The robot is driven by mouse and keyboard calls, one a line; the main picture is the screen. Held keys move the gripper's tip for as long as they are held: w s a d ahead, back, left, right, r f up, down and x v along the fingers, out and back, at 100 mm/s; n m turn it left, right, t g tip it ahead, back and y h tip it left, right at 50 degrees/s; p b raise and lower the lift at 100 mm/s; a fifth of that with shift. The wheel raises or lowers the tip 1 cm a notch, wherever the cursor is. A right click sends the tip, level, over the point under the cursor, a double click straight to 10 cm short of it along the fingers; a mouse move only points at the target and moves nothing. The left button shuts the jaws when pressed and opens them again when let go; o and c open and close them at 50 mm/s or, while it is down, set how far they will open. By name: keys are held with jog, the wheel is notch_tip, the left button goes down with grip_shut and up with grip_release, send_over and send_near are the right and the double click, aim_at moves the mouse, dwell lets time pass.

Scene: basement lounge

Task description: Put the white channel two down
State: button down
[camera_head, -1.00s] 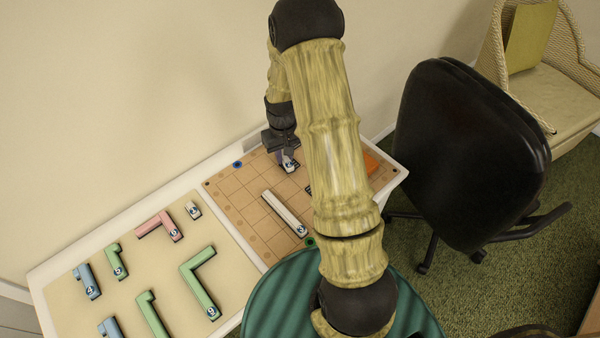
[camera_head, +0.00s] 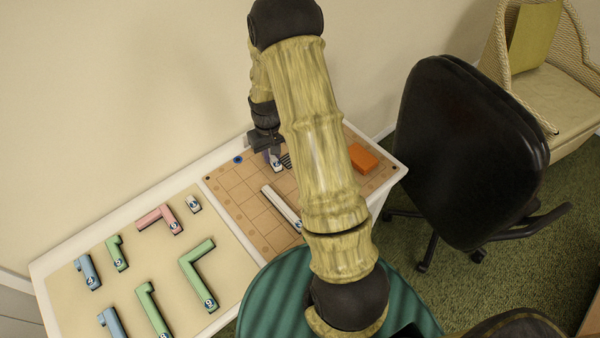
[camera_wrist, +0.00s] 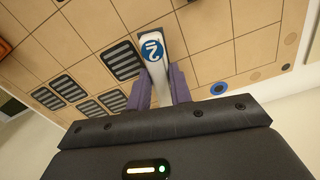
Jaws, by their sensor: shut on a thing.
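The white channel with a blue round "2" mark (camera_wrist: 152,49) is between the purple fingers of my gripper (camera_wrist: 161,88) in the wrist view. Its marked end points away from my gripper's body, over the tan gridded board. In the head view, my gripper (camera_head: 272,153) is over the back part of the board (camera_head: 230,181), with the white marked end (camera_head: 277,166) showing just below it. I cannot tell whether the channel touches the board. My arm hides part of the board.
Black grille tiles (camera_wrist: 122,60) lie beside the held channel. A longer white piece (camera_head: 281,207) lies on the board's front part. An orange block (camera_head: 362,158) is at the right. Several green, blue and pink pieces lie on the cream panel (camera_head: 165,265). A black chair stands right.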

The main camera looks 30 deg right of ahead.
jog(key=shift+r, duration=0.1)
jog(key=s+a+r+n+p, duration=0.1)
jog(key=a+r+n+p, duration=0.1)
jog(key=a+r+p, duration=0.4)
jog(key=shift+s+a+r+p, duration=0.15)
jog(key=shift+a+r+p, duration=0.3)
jog(key=shift+r, duration=0.5)
jog(key=shift+a+f, duration=0.1)
send_over(253, 177)
jog(key=shift+f, duration=2.8)
jog(key=shift+f, duration=0.1)
jog(key=shift+f+p, duration=0.4)
jog(key=shift+f, duration=1.6)
